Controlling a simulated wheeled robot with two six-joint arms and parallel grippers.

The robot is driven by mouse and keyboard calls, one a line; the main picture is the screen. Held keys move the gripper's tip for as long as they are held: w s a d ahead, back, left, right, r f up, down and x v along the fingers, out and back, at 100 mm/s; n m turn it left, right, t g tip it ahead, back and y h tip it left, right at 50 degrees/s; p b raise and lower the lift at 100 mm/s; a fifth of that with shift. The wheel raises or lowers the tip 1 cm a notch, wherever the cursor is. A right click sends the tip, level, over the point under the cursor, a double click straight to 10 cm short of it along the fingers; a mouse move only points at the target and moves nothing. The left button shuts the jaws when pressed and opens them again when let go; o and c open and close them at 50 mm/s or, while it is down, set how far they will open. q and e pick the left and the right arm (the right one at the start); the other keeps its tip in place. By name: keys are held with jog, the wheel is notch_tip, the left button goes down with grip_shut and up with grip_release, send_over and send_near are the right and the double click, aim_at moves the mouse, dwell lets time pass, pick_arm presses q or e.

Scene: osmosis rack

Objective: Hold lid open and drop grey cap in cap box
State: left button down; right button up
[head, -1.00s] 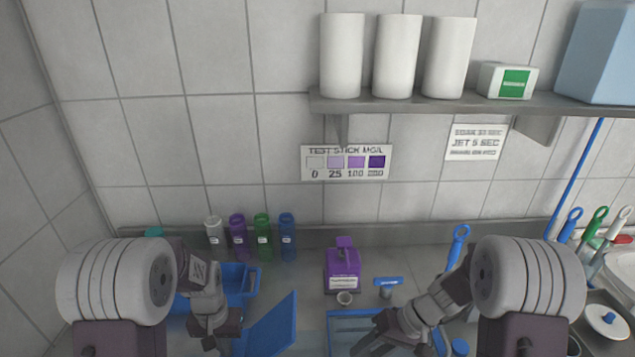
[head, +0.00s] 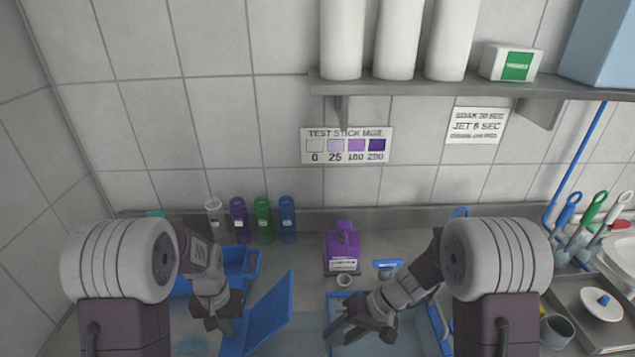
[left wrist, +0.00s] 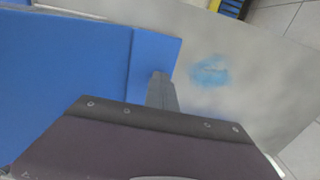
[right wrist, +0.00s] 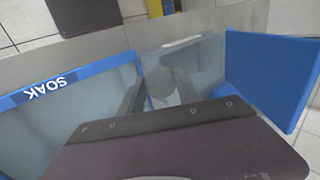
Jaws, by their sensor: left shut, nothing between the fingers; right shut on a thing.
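The raised blue lid (head: 268,312) stands tilted at lower middle left in the head view; it also shows in the right wrist view (right wrist: 268,75) and the left wrist view (left wrist: 75,70). A pale translucent box (right wrist: 200,60) is beside it in the right wrist view. My left gripper (head: 222,328) is shut and empty; its fingers (left wrist: 161,82) are at the lid's edge, contact unclear. My right gripper (head: 340,332) is right of the lid, shut on a small grey round thing, apparently the grey cap (right wrist: 161,88). The box's inside is mostly hidden.
A blue-rimmed basin marked SOAK (right wrist: 52,88) lies beside the box. A steel tray (head: 600,325) is at right.

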pick_arm(q)
jog(key=shift+s+d, duration=0.1)
pick_arm(e)
jog(key=a, duration=0.4)
jog(key=shift+s+a+f, duration=0.2)
jog(key=shift+a+f, duration=0.1)
jog(key=shift+a, duration=0.1)
jog(key=shift+a+f, duration=0.1)
pick_arm(q)
jog(key=shift+s+d, duration=0.1)
pick_arm(e)
jog(key=shift+s, duration=0.1)
